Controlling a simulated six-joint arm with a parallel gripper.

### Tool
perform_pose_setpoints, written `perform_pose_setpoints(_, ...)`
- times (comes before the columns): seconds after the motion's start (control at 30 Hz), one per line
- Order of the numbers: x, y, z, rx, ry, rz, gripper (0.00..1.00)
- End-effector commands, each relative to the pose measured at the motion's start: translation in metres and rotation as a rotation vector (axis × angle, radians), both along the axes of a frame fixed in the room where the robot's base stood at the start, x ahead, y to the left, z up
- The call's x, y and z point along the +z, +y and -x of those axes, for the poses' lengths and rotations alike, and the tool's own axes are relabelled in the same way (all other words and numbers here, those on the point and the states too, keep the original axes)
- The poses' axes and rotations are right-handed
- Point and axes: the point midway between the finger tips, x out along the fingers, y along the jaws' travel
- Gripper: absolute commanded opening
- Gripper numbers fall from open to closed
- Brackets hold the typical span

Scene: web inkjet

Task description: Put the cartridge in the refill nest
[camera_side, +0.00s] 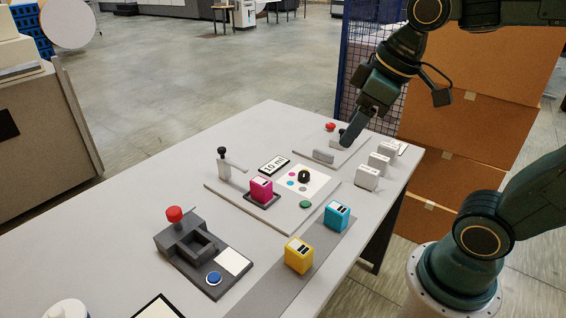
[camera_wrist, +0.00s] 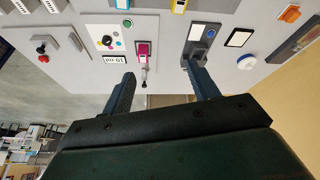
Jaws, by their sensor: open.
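A magenta cartridge (camera_side: 261,189) stands upright in a dark shallow nest (camera_side: 274,198) on the middle board. It also shows in the wrist view (camera_wrist: 144,48). A cyan cartridge (camera_side: 337,215) and a yellow cartridge (camera_side: 299,254) stand on a grey strip at the table's near edge. A dark grey station (camera_side: 222,262) has an empty square socket, a red knob and a blue button. I cannot tell for sure which holder is the refill nest. My gripper (camera_wrist: 158,72) is open and empty, above the table's far part, apart from every cartridge.
Several white blocks (camera_side: 368,177) stand at the table's right edge. A black-knobbed post (camera_side: 223,160) rises beside the magenta cartridge. The middle board also bears a "10 ml" sign (camera_side: 274,165), a colour-dot card and a green button (camera_side: 305,204). Another board with a red knob (camera_side: 330,127) lies beyond.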

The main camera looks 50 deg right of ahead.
Motion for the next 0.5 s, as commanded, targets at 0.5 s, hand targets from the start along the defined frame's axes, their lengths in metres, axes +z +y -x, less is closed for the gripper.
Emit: perform_pose_setpoints(0.5,-0.020,-0.007,0.065,-0.270,-0.085,-0.071,0.60)
